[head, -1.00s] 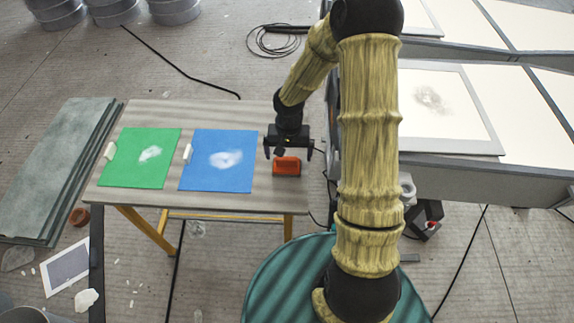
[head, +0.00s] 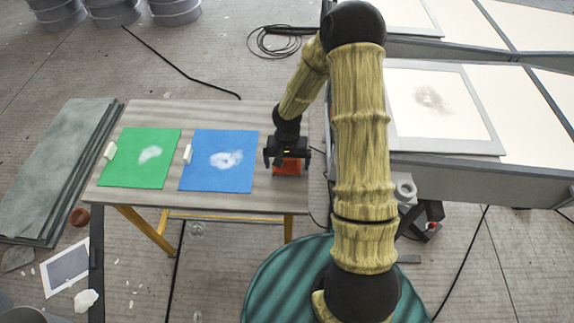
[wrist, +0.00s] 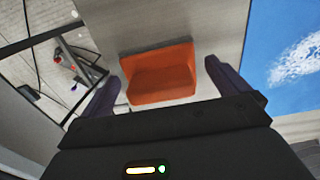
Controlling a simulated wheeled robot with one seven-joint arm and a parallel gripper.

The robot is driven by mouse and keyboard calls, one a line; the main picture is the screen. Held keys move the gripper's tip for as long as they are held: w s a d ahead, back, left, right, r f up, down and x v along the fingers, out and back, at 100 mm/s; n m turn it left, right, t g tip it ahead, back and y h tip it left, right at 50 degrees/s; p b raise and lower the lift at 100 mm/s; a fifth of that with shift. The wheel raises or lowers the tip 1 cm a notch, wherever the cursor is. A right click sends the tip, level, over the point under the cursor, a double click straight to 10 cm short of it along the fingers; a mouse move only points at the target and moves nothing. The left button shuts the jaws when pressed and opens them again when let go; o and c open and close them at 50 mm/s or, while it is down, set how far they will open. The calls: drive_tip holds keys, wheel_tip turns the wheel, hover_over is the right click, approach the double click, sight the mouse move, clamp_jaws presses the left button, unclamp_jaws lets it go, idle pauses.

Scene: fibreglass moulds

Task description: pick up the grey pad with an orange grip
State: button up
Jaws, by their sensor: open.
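The pad with the orange grip (head: 287,168) lies on the right end of the table, right of the blue sheet. In the wrist view its orange block (wrist: 160,74) sits between and beyond my two fingers, and its grey part is hard to make out. My gripper (head: 287,160) is open just above the pad and partly covers it in the head view. In the wrist view my gripper (wrist: 160,80) has its fingers apart on either side of the orange grip, and no contact shows.
The wooden table (head: 225,115) also bears a blue sheet (head: 215,177) and a green sheet (head: 120,172) with white smudges, each with a small white block at its left edge. A pale panelled structure (head: 450,165) stands to the right of the table.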

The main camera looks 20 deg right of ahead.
drive_tip(key=shift+c, duration=0.2)
drive_tip(key=c, duration=0.9)
drive_tip(key=shift+r, duration=0.15)
wheel_tip(320, 180, up, 10)
drive_tip(key=shift+f+p, duration=0.1)
drive_tip(key=shift+p, duration=0.55)
